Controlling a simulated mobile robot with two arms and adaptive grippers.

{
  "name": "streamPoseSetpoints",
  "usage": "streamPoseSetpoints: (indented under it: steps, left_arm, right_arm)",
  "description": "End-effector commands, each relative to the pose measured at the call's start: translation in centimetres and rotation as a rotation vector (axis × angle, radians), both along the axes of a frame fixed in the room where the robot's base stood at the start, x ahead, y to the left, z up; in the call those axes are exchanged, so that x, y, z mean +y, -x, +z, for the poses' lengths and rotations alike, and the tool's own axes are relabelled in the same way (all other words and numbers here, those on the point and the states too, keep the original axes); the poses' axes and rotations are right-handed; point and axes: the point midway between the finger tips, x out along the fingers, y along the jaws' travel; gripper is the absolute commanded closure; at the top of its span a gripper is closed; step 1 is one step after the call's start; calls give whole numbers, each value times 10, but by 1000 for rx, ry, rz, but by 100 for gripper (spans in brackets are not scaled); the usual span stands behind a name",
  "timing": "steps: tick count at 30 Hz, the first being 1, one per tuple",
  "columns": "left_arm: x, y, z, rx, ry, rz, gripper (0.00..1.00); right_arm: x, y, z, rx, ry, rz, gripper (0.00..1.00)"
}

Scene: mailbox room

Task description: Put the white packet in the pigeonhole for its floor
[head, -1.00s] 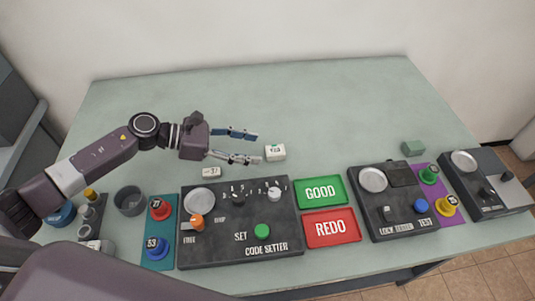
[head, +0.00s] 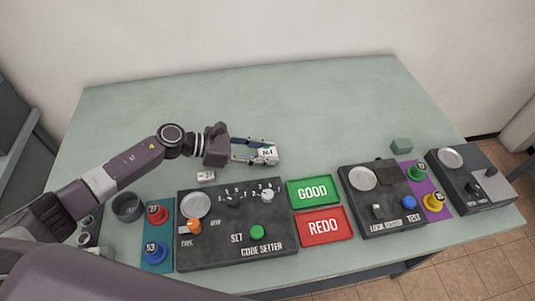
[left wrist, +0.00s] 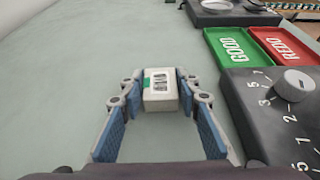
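A small white block with dark marks and a green patch, seemingly the white packet (head: 267,153), is on the table behind the code setter. It also shows in the left wrist view (left wrist: 160,97). My left gripper (head: 262,150) has one finger on each side of it. In the left wrist view the fingertips (left wrist: 161,84) lie close along its sides; whether they press on it I cannot tell. The writing on the block is too small to read. No pigeonhole is in view. My right gripper is not in view.
The code setter (head: 240,243) is in front of the gripper, with a small white numbered block (head: 206,176) behind it. Green GOOD (head: 297,203) and red REDO (head: 333,238) trays and the lock tester (head: 388,214) stand to its right. The table's back is clear.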

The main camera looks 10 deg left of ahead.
Motion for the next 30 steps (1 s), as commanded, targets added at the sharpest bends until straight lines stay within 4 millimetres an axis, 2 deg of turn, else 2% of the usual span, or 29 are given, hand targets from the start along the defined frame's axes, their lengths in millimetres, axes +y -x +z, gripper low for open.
streamPoseSetpoints:
  steps: [1, 6, 8, 14, 19, 26, 30]
  left_arm:
    - [0, 0, 0, 0, 0, 0, 77]
    - [0, 0, 0, 0, 0, 0, 96]
    - [0, 0, 0, 0, 1, 0, 100]
    - [0, 0, 1, 0, 1, 0, 100]
    - [0, 0, 11, -3, 0, -1, 100]
    - [1, 0, 48, -6, -2, -3, 100]
    - [1, -1, 84, -9, -2, -3, 100]
  right_arm:
    - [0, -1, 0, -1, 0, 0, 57]
    - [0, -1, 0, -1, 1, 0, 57]
    - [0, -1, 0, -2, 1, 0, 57]
    - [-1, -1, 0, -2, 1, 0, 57]
    - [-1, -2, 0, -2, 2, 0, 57]
    - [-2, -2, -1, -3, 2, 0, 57]
    - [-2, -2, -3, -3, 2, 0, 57]
